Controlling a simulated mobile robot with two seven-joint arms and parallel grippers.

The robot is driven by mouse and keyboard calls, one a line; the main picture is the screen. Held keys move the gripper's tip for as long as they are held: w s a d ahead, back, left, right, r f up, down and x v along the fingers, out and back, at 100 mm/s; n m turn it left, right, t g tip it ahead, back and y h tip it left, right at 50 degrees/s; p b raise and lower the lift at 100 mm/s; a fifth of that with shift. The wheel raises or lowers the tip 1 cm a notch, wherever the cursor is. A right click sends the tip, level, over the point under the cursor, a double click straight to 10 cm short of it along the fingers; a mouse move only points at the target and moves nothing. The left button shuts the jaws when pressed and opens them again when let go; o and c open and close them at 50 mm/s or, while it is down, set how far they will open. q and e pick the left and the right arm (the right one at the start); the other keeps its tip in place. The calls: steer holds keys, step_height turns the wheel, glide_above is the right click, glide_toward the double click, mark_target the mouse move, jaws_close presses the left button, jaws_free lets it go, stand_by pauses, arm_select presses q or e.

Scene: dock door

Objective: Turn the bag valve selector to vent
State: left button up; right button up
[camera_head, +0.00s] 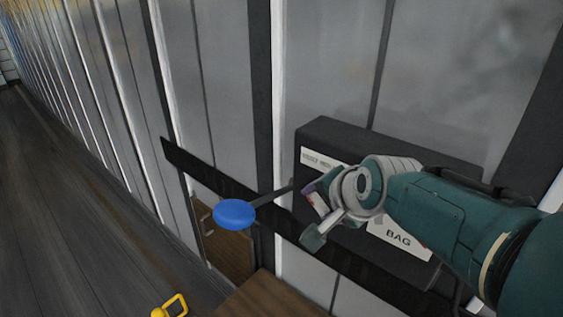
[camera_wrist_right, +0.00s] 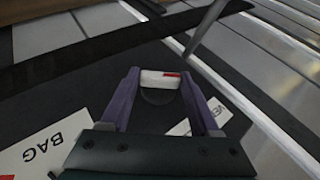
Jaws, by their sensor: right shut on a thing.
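The bag valve selector is on a black box (camera_head: 335,135) mounted on the grey wall. My right gripper (camera_head: 318,215) is in front of the box and shut on the selector's pale handle, which has a red mark. In the right wrist view the handle (camera_wrist_right: 160,79) lies crosswise between the two purple fingertips. A white BAG label (camera_head: 398,240) is on the box's lower part, and it also shows in the right wrist view (camera_wrist_right: 40,148). A second label (camera_wrist_right: 232,112), partly hidden and starting with "VE", is on the other side. My left gripper is out of view.
A blue round knob (camera_head: 234,214) on a dark rod sticks out left of my right gripper. A black rail runs along the wall. A wooden surface (camera_head: 265,298) and a yellow looped object (camera_head: 170,306) are below. Dark floor (camera_head: 70,210) is clear at the left.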

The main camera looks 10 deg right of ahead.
steer(key=shift+d, duration=0.1)
steer(key=o, duration=1.4)
steer(key=shift+c, duration=0.2)
steer(key=shift+s+r+p, duration=0.15)
steer(key=shift+r+p, duration=0.1)
steer(key=shift+p, duration=0.15)
steer(key=p+v, duration=0.4)
steer(key=v, duration=0.5)
steer(key=shift+s, duration=0.2)
